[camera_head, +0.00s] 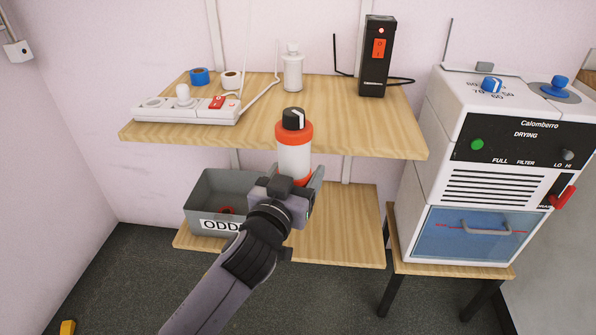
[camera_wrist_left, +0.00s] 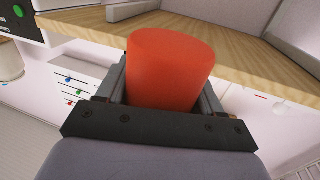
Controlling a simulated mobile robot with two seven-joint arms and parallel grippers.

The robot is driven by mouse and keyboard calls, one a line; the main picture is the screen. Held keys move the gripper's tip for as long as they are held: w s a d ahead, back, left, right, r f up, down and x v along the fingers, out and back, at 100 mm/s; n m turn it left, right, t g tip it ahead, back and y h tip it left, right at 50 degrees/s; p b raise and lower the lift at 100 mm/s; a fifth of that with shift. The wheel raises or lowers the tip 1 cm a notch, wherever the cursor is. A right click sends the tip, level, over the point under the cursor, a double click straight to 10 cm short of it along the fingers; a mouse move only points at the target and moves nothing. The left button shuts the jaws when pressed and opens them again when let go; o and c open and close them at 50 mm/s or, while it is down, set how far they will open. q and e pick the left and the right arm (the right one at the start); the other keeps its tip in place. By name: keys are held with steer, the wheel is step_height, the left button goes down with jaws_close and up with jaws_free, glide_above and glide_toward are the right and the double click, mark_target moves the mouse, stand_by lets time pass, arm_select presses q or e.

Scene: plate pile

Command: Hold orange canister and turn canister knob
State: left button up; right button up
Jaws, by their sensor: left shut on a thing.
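The canister (camera_head: 295,157) has a white body, an orange collar and an orange-red base, and stands about upright in front of the upper shelf's edge. Its black knob (camera_head: 294,119) with a white mark is on top. My left gripper (camera_head: 298,182) is shut on the canister's lower part, with the arm coming up from the bottom. In the left wrist view the orange end of the canister (camera_wrist_left: 170,65) sits between the two fingers and hides what is behind it. My right gripper is not in view.
The upper wooden shelf (camera_head: 375,138) carries a power strip (camera_head: 185,112), tape rolls, a white bottle (camera_head: 293,70) and a black device (camera_head: 376,60). A grey ODDS bin (camera_head: 205,190) is on the lower shelf. A white drying machine (camera_head: 500,150) stands at right.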

arm_select(q)
steer(key=shift+f, duration=0.3)
steer(key=shift+f+b, duration=0.5)
steer(key=shift+b, duration=0.15)
steer(key=shift+f+b, duration=0.5)
steer(key=shift+f, duration=0.1)
steer(key=shift+f+b, duration=0.65)
steer(key=shift+f, duration=0.3)
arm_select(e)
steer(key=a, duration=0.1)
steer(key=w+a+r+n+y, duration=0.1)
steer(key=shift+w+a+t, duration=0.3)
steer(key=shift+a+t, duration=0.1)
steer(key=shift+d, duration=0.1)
